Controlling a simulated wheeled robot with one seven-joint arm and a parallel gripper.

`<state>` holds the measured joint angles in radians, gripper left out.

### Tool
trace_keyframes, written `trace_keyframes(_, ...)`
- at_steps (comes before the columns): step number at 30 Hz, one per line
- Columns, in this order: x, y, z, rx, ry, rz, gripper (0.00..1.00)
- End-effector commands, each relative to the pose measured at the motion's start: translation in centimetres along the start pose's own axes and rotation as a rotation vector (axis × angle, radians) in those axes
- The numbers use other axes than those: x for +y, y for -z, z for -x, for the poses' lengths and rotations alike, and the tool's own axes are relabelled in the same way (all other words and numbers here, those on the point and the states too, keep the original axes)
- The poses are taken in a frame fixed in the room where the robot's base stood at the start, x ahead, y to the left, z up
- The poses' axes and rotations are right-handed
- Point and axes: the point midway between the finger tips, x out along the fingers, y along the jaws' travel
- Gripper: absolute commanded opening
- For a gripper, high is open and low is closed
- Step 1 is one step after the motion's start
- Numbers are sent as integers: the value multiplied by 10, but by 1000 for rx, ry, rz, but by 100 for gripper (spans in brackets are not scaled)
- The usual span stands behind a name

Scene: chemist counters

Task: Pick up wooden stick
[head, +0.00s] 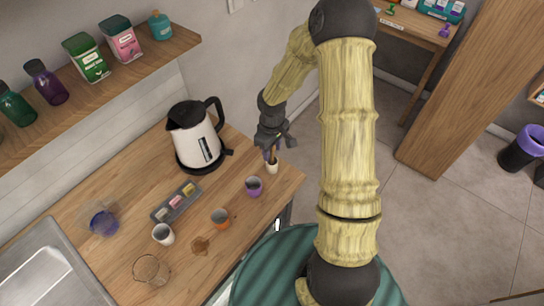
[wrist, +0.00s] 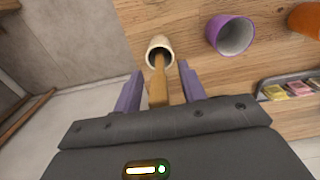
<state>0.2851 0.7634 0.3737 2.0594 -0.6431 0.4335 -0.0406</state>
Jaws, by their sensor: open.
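The wooden stick (wrist: 159,82) stands in a small cream cup (wrist: 160,45), its lower end inside the cup's dark opening. In the head view the cup (head: 272,167) sits near the counter's right end, and the stick is mostly hidden by the gripper. My gripper (wrist: 160,84) is open, with its two purple fingers on either side of the stick. No contact between the fingers and the stick is visible. In the head view my gripper (head: 270,154) is just above the cup.
A purple cup (head: 254,187) is close to the cream cup, with an orange cup (head: 221,217) beyond it. A kettle (head: 195,137) stands at the back. A tray of small packets (head: 176,201), a white cup (head: 163,234) and a glass (head: 151,270) are farther left.

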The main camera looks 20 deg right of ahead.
Motion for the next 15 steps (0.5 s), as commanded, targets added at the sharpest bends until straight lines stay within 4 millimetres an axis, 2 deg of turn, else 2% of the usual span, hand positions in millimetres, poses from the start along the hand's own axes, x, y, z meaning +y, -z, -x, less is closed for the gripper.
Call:
trace_keyframes(3,0,0,0,0,0,0,41)
trace_keyframes(4,0,0,0,0,0,0,37)
trace_keyframes(9,0,0,0,0,0,0,4)
trace_keyframes(10,0,0,0,0,0,0,0)
trace_keyframes(15,0,0,0,0,0,0,0)
